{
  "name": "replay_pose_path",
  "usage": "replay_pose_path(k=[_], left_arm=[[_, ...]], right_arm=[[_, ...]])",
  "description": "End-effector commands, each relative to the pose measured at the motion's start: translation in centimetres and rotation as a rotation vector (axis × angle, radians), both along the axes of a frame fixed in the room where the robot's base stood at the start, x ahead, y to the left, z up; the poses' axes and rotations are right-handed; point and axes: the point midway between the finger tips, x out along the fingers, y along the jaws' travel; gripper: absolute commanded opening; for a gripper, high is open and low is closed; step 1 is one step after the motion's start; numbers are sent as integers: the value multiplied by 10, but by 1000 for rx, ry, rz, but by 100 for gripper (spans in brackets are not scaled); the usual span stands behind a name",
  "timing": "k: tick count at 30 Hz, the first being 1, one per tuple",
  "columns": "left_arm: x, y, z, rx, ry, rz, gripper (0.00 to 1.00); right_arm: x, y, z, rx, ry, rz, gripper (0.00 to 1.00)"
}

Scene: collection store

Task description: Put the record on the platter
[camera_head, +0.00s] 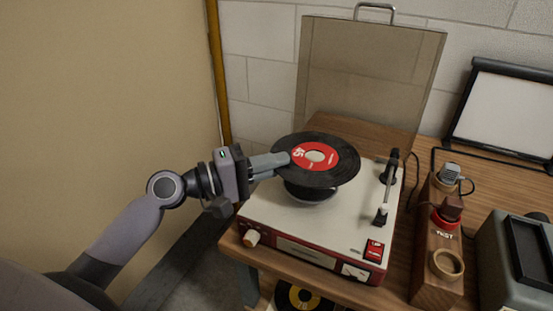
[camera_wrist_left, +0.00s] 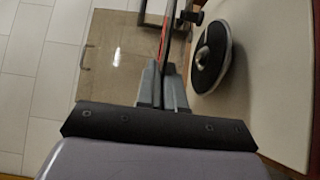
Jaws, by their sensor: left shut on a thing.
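The record (camera_head: 335,170) is black with a red label, and it shows edge-on in the left wrist view (camera_wrist_left: 167,45). My left gripper (camera_head: 285,160) is shut on its left side and holds it roughly level above the platter (camera_head: 311,195). The gripper also shows in the left wrist view (camera_wrist_left: 163,88). The platter is dark and mostly hidden under the record in the head view; its face and silver centre show in the left wrist view (camera_wrist_left: 212,55), with a gap between it and the record. The turntable (camera_head: 270,213) has a white top and red front. My right gripper is not in view.
The tonearm (camera_head: 387,190) stands at the turntable's right side, close to the record. The clear lid (camera_head: 365,80) is raised behind. A wooden block with a cup (camera_head: 438,265) and a grey box (camera_head: 515,255) stand to the right. Another record (camera_head: 300,298) lies below the table's front.

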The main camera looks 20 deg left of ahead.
Motion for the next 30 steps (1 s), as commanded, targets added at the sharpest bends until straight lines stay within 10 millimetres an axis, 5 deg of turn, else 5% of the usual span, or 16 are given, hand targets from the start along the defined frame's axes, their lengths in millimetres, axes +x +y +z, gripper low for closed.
replay_pose_path(k=[15, 30], left_arm=[[0, 1, -48, -1, 1, 1, 0], [0, 0, -51, -1, 1, 1, 0]], right_arm=[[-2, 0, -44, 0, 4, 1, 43], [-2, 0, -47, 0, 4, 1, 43]])
